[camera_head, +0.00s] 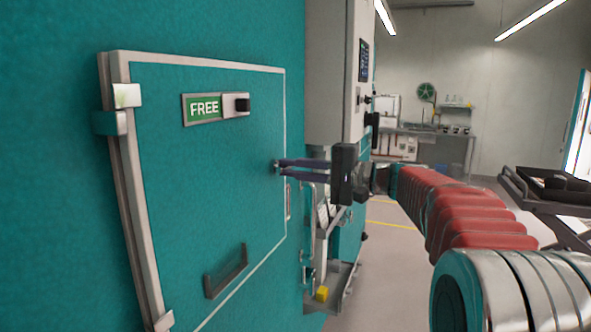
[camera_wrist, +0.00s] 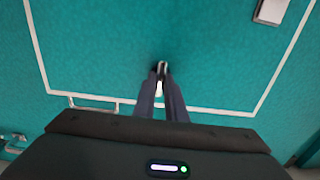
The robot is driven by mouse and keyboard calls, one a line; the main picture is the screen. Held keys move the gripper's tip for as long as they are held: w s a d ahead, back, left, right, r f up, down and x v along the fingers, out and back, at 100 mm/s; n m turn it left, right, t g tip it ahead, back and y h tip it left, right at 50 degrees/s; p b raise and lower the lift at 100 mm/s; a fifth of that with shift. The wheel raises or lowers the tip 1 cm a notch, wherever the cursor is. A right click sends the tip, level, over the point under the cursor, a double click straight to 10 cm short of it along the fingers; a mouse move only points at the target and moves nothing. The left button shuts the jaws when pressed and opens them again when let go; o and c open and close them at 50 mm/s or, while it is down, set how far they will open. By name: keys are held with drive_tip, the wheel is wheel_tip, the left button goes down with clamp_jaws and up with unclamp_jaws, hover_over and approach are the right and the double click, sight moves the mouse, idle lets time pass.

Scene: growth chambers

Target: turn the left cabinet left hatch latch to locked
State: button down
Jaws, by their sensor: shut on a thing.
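The teal hatch (camera_head: 200,180) fills the left of the head view and looks shut in its pale outline. Its latch (camera_head: 276,166) is a small metal piece at the hatch's right edge. My gripper (camera_head: 283,165) reaches it from the right, with its two dark fingers shut on it. In the wrist view my gripper (camera_wrist: 162,84) has its fingers close together, with the latch (camera_wrist: 163,66) at their tips. The fingers hide part of the latch, and its exact angle is hard to tell.
A grey handle (camera_head: 226,271) sticks out low on the hatch. Metal hinges (camera_head: 127,96) line its left edge. Right of the hatch are an open rack (camera_head: 325,230) and a yellow block (camera_head: 322,293). A dark cart (camera_head: 555,190) stands at the far right, with open floor between.

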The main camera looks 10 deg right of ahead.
drive_tip(key=shift+f, duration=0.2)
drive_tip(key=c, duration=2)
unclamp_jaws()
drive_tip(key=shift+w, duration=0.1)
drive_tip(key=shift+c, duration=0.2)
drive_tip(key=shift+o, duration=1.2)
drive_tip(key=shift+r, duration=0.1)
drive_tip(key=v, duration=1.4)
